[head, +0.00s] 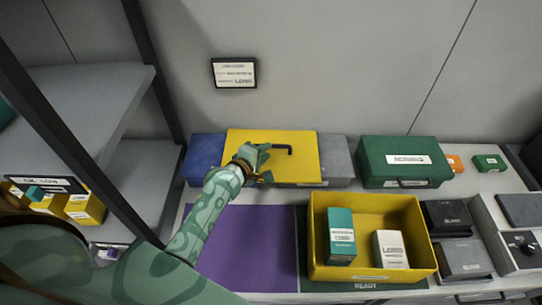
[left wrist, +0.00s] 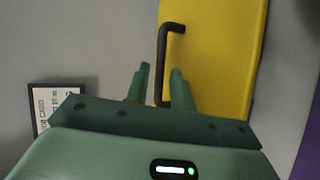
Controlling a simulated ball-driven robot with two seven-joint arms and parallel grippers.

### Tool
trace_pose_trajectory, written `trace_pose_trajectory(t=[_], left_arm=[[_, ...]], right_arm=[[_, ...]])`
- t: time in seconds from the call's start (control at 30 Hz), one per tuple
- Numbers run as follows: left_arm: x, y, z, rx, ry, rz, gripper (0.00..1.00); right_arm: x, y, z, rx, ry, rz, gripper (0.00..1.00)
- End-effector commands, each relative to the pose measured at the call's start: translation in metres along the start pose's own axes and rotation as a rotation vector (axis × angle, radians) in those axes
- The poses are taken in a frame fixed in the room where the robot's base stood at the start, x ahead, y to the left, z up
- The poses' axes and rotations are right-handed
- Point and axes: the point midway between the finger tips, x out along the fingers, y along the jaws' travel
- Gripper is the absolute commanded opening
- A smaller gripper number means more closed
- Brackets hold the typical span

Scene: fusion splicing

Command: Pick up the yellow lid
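The yellow lid (head: 303,169) lies flat at the back of the bench, with a dark bar handle (head: 283,149) on top. In the left wrist view the lid (left wrist: 225,60) fills the upper middle, with its handle (left wrist: 163,60) standing off the surface. My left gripper (head: 262,161) is at the left end of the handle. In the left wrist view its two fingers (left wrist: 159,85) are apart, one on each side of the handle's near end, with gaps visible. What lies under the lid is mostly hidden. My right gripper is not in view.
A blue block (head: 203,152) and a grey block (head: 337,158) flank the lid. A green case (head: 404,164) stands to the right. A yellow open bin (head: 375,274) holding a teal box (head: 342,238) and a white box (head: 390,249) stands in front. The purple mat (head: 250,240) is clear.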

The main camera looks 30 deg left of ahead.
Motion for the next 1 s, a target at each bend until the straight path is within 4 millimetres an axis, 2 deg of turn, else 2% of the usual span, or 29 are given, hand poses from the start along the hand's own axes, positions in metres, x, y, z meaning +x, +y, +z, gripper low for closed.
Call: trace_pose_trajectory(t=[0.13,0.27,0.47,0.57,0.6,1.0], left_arm=[[0.026,-0.004,-0.008,-0.001,0.000,0.001,0.24],[0.037,-0.004,-0.008,0.000,0.000,-0.001,0.24],[0.038,-0.002,-0.007,0.001,0.000,-0.001,0.24],[0.038,-0.002,-0.007,0.001,0.000,-0.001,0.02],[0.038,-0.002,-0.007,0.001,0.000,-0.001,0.00],[0.036,0.001,-0.007,0.003,0.000,-0.002,0.00]], right_arm=[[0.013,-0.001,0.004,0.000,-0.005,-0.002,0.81],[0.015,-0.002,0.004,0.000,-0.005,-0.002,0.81],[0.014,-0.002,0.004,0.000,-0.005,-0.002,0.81],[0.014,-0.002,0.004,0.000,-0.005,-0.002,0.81],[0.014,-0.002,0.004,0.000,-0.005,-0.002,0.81],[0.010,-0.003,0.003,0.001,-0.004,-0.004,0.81]])
